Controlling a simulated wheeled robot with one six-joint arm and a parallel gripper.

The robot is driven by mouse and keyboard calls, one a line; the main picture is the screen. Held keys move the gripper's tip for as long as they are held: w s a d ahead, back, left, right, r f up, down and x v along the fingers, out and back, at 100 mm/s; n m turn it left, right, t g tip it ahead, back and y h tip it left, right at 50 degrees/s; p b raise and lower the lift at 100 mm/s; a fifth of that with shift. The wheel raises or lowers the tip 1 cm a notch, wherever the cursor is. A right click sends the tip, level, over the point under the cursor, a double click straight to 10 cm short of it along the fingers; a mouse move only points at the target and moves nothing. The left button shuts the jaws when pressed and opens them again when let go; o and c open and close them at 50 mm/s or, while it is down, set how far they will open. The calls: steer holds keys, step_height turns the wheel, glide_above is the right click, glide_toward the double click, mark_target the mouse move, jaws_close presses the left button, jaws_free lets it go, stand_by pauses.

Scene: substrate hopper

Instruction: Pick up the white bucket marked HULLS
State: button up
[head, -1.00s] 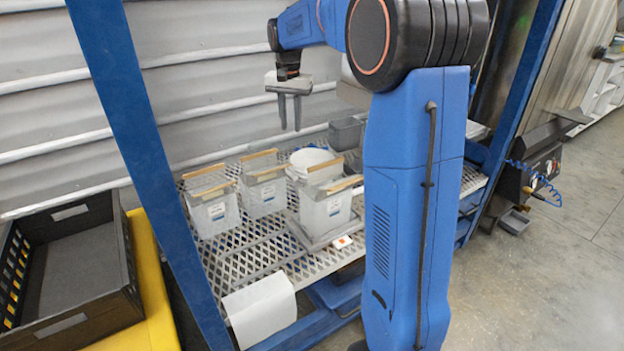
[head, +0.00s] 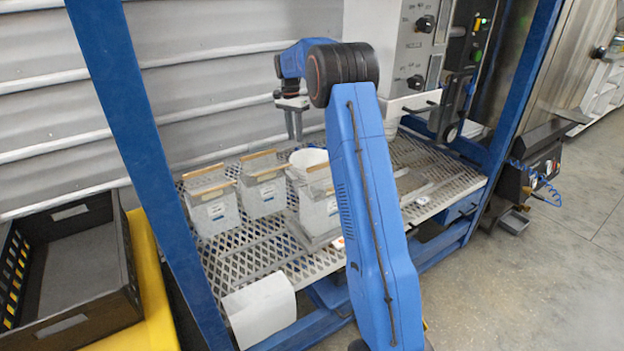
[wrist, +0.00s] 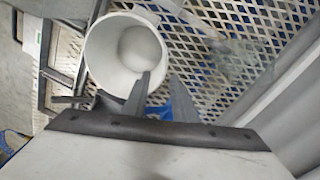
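A round white bucket (head: 308,158) stands on the mesh shelf behind a square pale container (head: 318,212). Its label is not visible, so I cannot read HULLS. In the wrist view the round white bucket (wrist: 102,58) is open at the top, and its pale inside shows. My gripper (head: 294,138) points down just above and behind the bucket. In the wrist view my gripper (wrist: 159,82) has two fingers apart with nothing between them. One finger overlaps the bucket's rim in the picture; I cannot tell whether they touch.
Two more square containers with wooden handles, one at far left (head: 213,213) and one beside it (head: 265,195), stand on the mesh shelf (head: 245,262). A white sheet (head: 262,310) hangs at the front edge. Blue posts (head: 125,110) frame the shelf. A black crate (head: 75,265) is at left.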

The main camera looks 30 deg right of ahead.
glide_above(297, 166)
step_height(297, 166, down, 9)
steer(key=shift+d+f, duration=0.15)
steer(key=shift+f, duration=0.05)
steer(key=shift+w+f, duration=0.1)
steer(key=shift+f, duration=2.8)
jaws_close()
